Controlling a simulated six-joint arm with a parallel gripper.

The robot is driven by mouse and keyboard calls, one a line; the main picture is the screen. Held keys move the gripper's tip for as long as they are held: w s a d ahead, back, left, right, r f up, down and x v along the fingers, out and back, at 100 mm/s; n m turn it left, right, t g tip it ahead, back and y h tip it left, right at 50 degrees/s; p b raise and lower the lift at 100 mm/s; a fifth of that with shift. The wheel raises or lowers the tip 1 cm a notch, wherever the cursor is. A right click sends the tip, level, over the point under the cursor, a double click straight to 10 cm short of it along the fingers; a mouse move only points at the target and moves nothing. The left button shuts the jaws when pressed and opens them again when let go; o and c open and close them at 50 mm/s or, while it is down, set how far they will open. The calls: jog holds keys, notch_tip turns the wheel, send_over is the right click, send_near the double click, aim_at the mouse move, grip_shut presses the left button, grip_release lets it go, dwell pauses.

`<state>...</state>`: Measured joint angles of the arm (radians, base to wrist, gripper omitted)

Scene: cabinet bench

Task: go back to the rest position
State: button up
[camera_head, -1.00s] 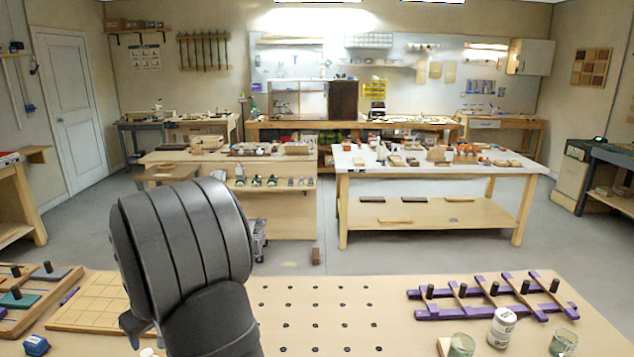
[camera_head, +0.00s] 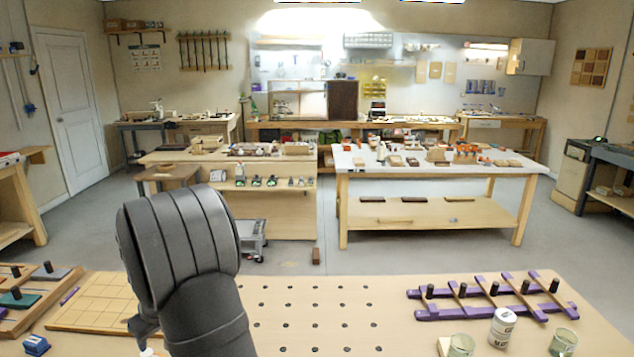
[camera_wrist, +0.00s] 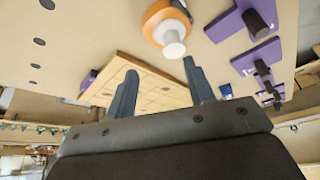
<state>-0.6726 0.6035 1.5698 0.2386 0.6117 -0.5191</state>
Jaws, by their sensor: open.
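My arm rises at the front left of the near bench in the head view, and its grey rounded link hides part of the bench. My gripper (camera_wrist: 161,80) shows in the wrist view with two dark fingers spread apart and nothing between them. Beyond the fingers lies a wooden board with a grid (camera_wrist: 150,88); it also shows in the head view (camera_head: 92,303), left of my arm. An orange round item with a white knob (camera_wrist: 170,32) is near the fingers in the wrist view. I cannot tell its distance from them.
A purple rack with dark pegs (camera_head: 440,313) lies on the right of the bench. A white jar (camera_head: 502,327) and two glass cups (camera_head: 461,345) stand in front of it. A blue item (camera_head: 36,345) sits at front left. The dotted middle of the bench is clear.

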jog(key=w+d+r, duration=0.2)
jog(key=d+r, duration=0.4)
jog(key=d, duration=0.3)
jog(key=w+a+f+n, duration=0.1)
jog(key=a+f, duration=0.1)
jog(key=a, duration=0.7)
jog(key=w+a+f+n, duration=0.1)
jog(key=w+a+f, duration=0.1)
jog(key=a, duration=0.8)
jog(key=w+a+f+g, duration=0.1)
jog(key=a+f, duration=0.2)
jog(key=a, duration=0.7)
jog(key=shift+w+f+n, duration=0.15)
jog(key=shift+f+n, duration=0.1)
jog(key=shift+n, duration=0.15)
